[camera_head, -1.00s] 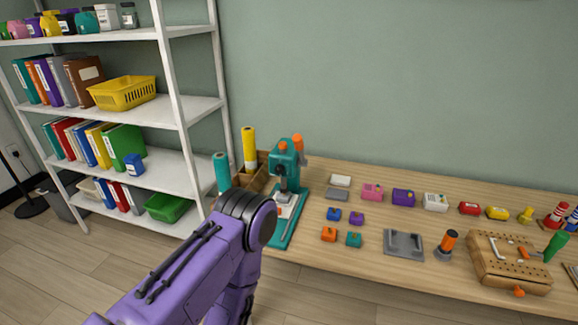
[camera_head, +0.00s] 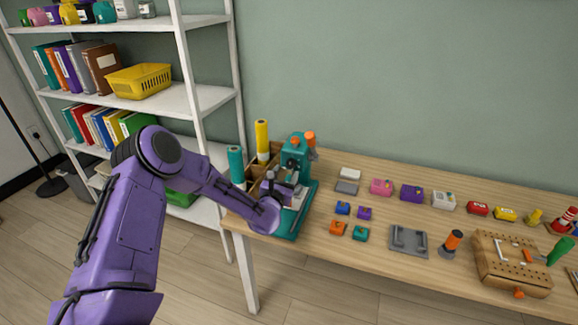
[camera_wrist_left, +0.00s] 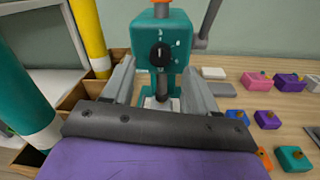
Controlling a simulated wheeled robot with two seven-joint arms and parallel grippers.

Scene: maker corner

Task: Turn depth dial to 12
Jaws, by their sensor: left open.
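The teal press (camera_head: 297,160) stands at the left end of the wooden table, with orange parts on top. In the left wrist view its teal head (camera_wrist_left: 163,42) carries a black round dial (camera_wrist_left: 160,55) with a pale pointer mark and white marks around it; the numbers are too small to read. My left gripper (camera_head: 277,180) is in front of the press. In the left wrist view its two grey fingers (camera_wrist_left: 158,85) are apart, one on each side below the dial, with nothing between them. They look apart from the dial. My right gripper is not in view.
A wooden box (camera_head: 255,172) with a teal roll (camera_head: 236,165) and a yellow roll (camera_head: 262,142) stands left of the press. Small coloured blocks, a grey plate (camera_head: 408,240) and a pegboard (camera_head: 510,262) lie to the right. A white shelf (camera_head: 208,98) stands behind my left arm.

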